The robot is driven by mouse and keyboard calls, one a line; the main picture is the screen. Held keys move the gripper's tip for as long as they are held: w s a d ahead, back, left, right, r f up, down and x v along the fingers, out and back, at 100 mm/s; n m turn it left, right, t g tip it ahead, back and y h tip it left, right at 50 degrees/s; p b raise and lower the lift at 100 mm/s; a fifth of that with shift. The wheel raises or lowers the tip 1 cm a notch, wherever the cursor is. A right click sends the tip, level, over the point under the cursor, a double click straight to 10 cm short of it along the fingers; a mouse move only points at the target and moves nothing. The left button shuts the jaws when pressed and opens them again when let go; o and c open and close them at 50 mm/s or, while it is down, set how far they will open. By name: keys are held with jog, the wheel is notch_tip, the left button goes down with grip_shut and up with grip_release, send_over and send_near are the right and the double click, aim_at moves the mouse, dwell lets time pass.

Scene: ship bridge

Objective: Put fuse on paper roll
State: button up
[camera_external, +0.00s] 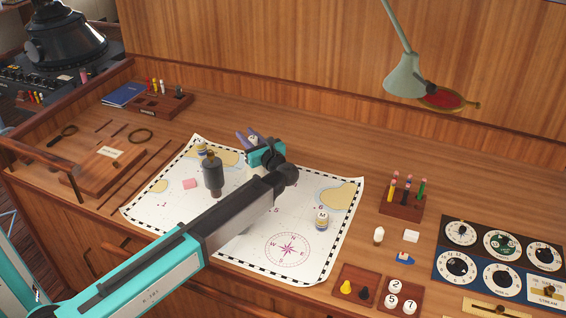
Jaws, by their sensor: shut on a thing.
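My gripper (246,138) is near the far edge of the flat chart, left of the picture's middle, with purple-grey fingers. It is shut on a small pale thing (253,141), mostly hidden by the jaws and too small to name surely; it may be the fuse. I cannot tell whether it touches the surface below. A white, rounded small piece with a brownish end (379,236) stands on the desk right of the chart. No clear paper roll shows; the only large paper is the spread chart (335,251), partly covered by my arm.
A dark bottle (212,175) and a pink block (190,184) are on the chart, with small jars (321,220) near its edges. A pen rack (402,202), trays (357,286) and a dial panel (500,250) are at right. A lamp (407,77) hangs above.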

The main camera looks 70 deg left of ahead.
jog(key=shift+f, duration=0.1)
jog(key=o, duration=1)
jog(key=d+b, duration=0.1)
jog(key=d, duration=0.3)
jog(key=w+d+b, duration=0.1)
jog(key=d, duration=0.3)
jog(key=w+d+b, duration=0.1)
jog(key=d, duration=0.2)
jog(key=shift+w+d, duration=0.2)
jog(key=shift+d, duration=0.2)
